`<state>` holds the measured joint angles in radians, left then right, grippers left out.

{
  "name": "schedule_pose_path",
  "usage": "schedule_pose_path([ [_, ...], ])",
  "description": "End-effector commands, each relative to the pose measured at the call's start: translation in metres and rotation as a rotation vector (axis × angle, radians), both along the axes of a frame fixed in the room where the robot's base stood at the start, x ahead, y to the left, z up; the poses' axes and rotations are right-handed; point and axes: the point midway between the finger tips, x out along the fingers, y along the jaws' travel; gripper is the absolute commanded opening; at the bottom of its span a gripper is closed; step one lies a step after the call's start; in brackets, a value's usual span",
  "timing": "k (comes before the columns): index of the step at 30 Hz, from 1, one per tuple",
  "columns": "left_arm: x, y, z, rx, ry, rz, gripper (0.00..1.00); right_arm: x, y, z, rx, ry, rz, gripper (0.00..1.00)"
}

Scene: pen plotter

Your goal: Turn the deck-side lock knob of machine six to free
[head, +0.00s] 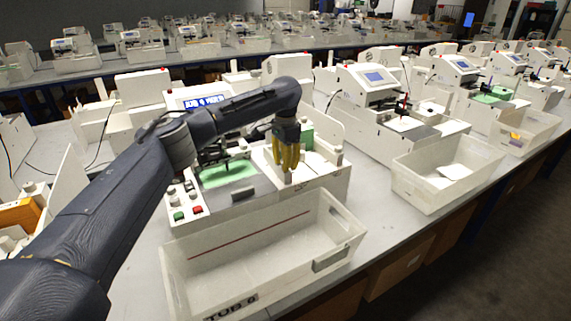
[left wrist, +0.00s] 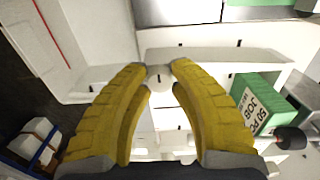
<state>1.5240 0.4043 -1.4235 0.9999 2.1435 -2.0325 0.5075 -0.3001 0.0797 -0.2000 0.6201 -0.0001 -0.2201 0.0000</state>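A white pen plotter with a green sheet (head: 228,173) on its grey deck stands in the middle of the head view, behind a tub whose label is hard to read. My left gripper (head: 287,178) points down over the deck's right part. In the left wrist view, its yellow fingers (left wrist: 160,68) are apart, with a small white round knob (left wrist: 159,79) showing between the tips. Gaps seem to show on both sides of the knob. I cannot tell whether the fingertips reach down around it, nor its turn position. My right gripper is out of view.
The clear tub (head: 265,243) stands in front of the machine. A green block (left wrist: 262,105) with a printed label and a dark knob (left wrist: 290,138) are right of the fingers. Similar machines stand alongside.

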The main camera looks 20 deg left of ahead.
Motion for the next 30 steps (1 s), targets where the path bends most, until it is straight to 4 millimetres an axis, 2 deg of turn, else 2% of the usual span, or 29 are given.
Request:
schedule_pose_path([
  [1,0.0,0.0,0.0,0.0,0.0,0.0,0.26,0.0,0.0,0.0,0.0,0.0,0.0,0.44],
  [7,0.0,0.0,0.0,0.0,0.0,-0.001,0.48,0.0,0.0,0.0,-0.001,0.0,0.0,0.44],
  [17,0.0,0.0,0.004,0.0,0.0,-0.001,0.48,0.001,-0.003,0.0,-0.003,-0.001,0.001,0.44],
  [23,0.0,0.0,0.03,0.0,-0.001,-0.003,0.48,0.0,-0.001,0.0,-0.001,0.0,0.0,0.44],
  [30,0.0,0.0,0.072,0.001,-0.002,-0.002,0.48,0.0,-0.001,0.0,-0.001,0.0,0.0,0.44],
])
